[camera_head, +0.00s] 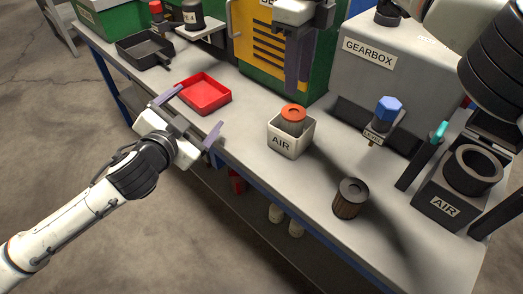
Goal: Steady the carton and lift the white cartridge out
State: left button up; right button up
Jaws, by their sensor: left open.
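A small white carton (290,145) labelled AIR stands upright on the grey workbench. A cartridge with an orange-red ringed top (294,113) and a greyish body stands in it, its lower part hidden by the walls. My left gripper (201,104) is open and empty, left of the carton and apart from it, near the bench's front edge beside a red tray. My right gripper (296,88) hangs at the top, in front of the yellow-green machine, above and behind the carton. Its finger points down and its jaw gap is not clear.
A dark brown cartridge (350,199) stands right of the carton. A black AIR housing (446,199) with a round opening is at the right. The red tray (205,95), black tray (145,48), GEARBOX box (373,75) and blue-capped LEVEL part (388,112) stand around. Bench between carton and brown cartridge is clear.

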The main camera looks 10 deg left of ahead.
aim_at(281, 143)
pick_arm(q)
jog(key=s+d+g+h, duration=0.1)
jog(key=s+d+h, duration=0.1)
jog(key=d, duration=0.3)
jog(key=s+d+f+n+g+h, duration=0.1)
jog(key=s+d+h, duration=0.1)
jog(key=d, duration=0.4)
jog(key=s+d+f+n+g+h, duration=0.1)
jog(key=s+d, duration=0.3)
jog(key=d, duration=0.1)
jog(key=shift+d+f+h, duration=0.15)
jog(key=shift+h, duration=0.25)
jog(key=shift+w+d+f, duration=0.1)
jog(key=shift+d, duration=0.15)
jog(key=x, duration=0.9)
jog(key=shift+w+d+f, duration=0.2)
jog(key=shift+w, duration=0.1)
jog(key=c, duration=1.1)
pick_arm(e)
jog(key=shift+o, duration=0.2)
